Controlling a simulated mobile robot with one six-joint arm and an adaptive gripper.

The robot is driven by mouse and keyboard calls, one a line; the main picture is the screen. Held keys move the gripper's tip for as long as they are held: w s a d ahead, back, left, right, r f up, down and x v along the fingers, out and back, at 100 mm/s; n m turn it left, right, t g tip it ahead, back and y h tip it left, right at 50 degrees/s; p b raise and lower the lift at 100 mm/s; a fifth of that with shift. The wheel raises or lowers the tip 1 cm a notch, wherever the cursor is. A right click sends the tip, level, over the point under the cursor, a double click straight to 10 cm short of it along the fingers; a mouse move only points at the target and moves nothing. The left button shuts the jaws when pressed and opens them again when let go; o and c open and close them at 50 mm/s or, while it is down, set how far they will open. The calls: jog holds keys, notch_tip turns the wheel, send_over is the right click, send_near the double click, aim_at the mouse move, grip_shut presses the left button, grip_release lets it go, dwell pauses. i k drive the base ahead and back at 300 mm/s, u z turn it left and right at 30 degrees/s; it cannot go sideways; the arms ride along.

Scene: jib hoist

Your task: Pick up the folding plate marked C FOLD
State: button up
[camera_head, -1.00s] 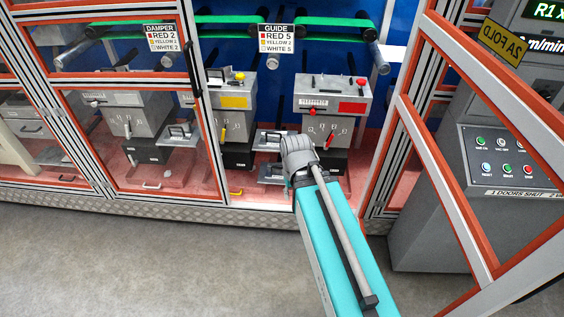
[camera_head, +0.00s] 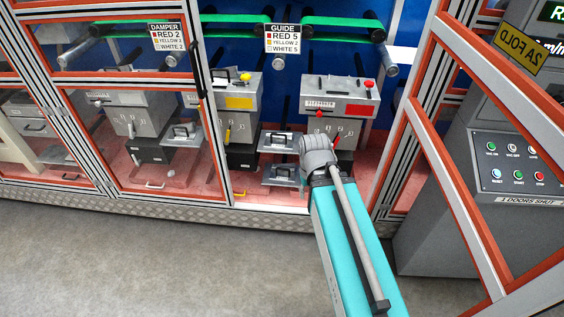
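No marking that reads C FOLD can be made out. Two grey plates with dark handles sit in the open middle bay of the machine. The upper plate (camera_head: 271,144) lies between the two grey units, and the lower plate (camera_head: 270,181) is just below it near the bay's front edge. Another grey plate with a handle (camera_head: 172,139) shows behind the clear door to the left. My teal arm reaches up into the bay, and its grey joint is just right of the two plates, in front of the right unit. My gripper's fingers are hidden behind the arm.
A grey unit with a yellow label (camera_head: 240,103) and one with a red label (camera_head: 360,110) stand in the bay. An open orange-framed door (camera_head: 465,165) stands at right, before the control panel (camera_head: 516,165). The grey floor (camera_head: 150,260) is clear.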

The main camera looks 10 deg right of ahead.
aim_at(281, 140)
jog(key=z, duration=0.05)
jog(key=i, duration=0.95)
jog(key=u, duration=0.05)
